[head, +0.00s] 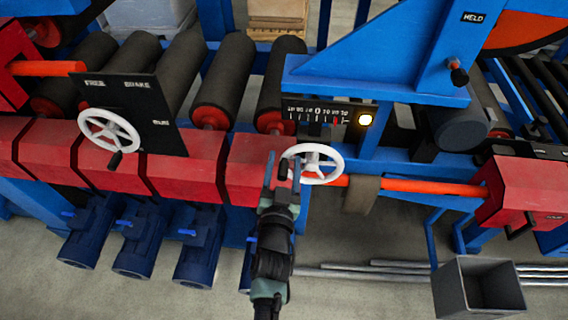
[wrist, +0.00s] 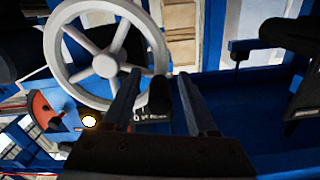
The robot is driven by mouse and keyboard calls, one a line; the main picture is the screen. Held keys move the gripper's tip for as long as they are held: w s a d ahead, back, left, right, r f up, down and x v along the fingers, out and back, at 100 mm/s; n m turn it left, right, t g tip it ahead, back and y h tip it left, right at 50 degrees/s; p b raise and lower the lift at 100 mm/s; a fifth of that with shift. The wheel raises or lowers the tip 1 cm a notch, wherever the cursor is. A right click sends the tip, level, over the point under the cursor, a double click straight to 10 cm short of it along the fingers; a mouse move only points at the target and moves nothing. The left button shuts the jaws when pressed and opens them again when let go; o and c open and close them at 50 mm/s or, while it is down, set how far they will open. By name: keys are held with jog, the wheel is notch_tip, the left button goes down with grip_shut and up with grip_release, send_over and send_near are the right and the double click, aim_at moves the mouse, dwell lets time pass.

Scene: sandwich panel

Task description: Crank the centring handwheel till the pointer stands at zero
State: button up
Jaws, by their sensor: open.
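The centring handwheel (head: 318,178) is a white spoked wheel below the scale, and it fills the upper left of the wrist view (wrist: 105,65). Its dark crank knob (wrist: 160,95) is at the rim's left side in the head view. My gripper (wrist: 157,80) is open, with a finger on each side of the knob in the wrist view; I see no contact. In the head view my gripper (head: 276,165) is at the wheel's left edge. The black scale (head: 318,110) has white marks and a 0 near its middle. The pointer's exact reading is too small to tell.
A lit yellow lamp (head: 366,119) is right of the scale. Another white handwheel (head: 109,130) is on the FREE/BRAKE panel at left. Blue framework (head: 400,75) stands above and right of the scale. An open grey bin (head: 480,285) is at lower right.

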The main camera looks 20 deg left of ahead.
grip_shut()
jog(key=shift+a, duration=0.15)
dwell(1.3)
